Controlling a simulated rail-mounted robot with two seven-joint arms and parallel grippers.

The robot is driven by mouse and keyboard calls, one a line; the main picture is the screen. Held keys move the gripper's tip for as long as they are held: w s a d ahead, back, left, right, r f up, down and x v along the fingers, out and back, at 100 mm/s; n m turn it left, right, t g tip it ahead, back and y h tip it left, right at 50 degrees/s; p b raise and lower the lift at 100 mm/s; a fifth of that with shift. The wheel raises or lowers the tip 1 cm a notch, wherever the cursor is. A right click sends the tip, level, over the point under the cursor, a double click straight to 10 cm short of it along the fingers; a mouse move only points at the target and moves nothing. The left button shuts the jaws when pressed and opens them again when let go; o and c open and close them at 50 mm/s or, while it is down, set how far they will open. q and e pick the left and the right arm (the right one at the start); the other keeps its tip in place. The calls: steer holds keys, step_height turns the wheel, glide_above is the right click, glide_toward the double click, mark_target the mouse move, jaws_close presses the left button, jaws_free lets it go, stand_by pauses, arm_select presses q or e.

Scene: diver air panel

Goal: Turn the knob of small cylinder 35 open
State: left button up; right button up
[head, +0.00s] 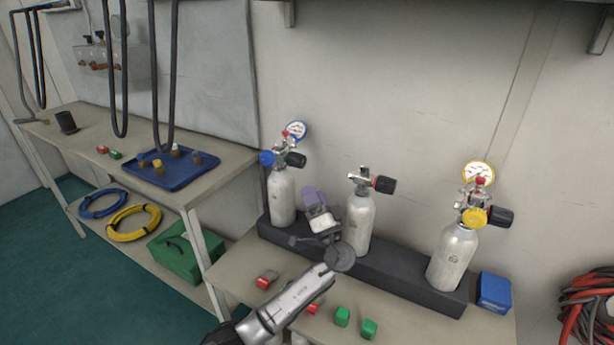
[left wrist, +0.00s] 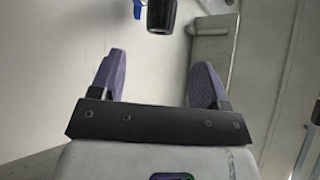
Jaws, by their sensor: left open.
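Three small grey cylinders stand in a dark rack: a left one with a blue-marked regulator (head: 283,195), a middle one with a bare valve (head: 358,222) and a right one with a yellow regulator (head: 452,258). Their numbers are too small to read, so I cannot tell which is 35. Each has a black side knob: left (head: 296,160), middle (head: 385,185), right (head: 501,217). My left gripper (head: 314,197) is open and empty, appearing between the left and middle cylinders. In the left wrist view, a black knob (left wrist: 162,15) lies beyond the purple fingers (left wrist: 160,75), apart from them.
The dark rack (head: 395,277) stands on a bench with red and green blocks (head: 342,316) at its front. A blue box (head: 494,292) is at the right end. A left bench holds a blue tray (head: 175,180). Dark hoses (head: 163,110) hang above it.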

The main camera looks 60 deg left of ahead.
arm_select(q)
steer(key=shift+v, duration=1.75)
